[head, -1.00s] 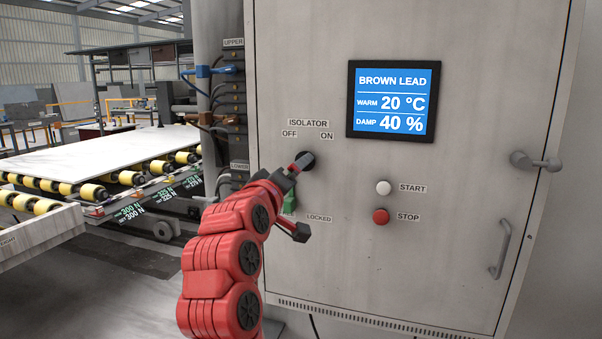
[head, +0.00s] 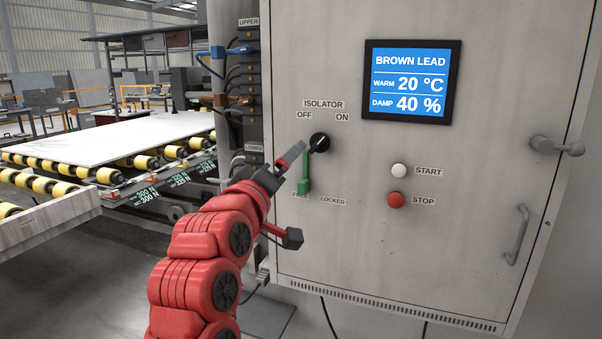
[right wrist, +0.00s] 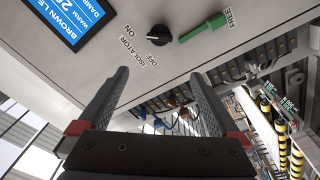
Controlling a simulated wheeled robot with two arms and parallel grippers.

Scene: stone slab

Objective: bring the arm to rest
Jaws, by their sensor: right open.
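My right gripper (head: 291,157) is in front of the grey cabinet (head: 420,260), just left of the black isolator knob (head: 320,142). In the right wrist view its two fingers (right wrist: 159,80) are spread with nothing between them. The knob (right wrist: 158,38) and the green lever (right wrist: 205,28) lie beyond the fingertips there, apart from them. In the head view the green lever (head: 303,186) hangs below the knob, by the FREE label, which is partly hidden. My left gripper is not in view.
The cabinet carries a screen (head: 410,82), a white START button (head: 398,170), a red STOP button (head: 396,200), a latch handle (head: 556,147) and a grab handle (head: 518,235). Cable sockets (head: 250,90) line its left side. A pale slab (head: 110,140) lies on yellow rollers at left.

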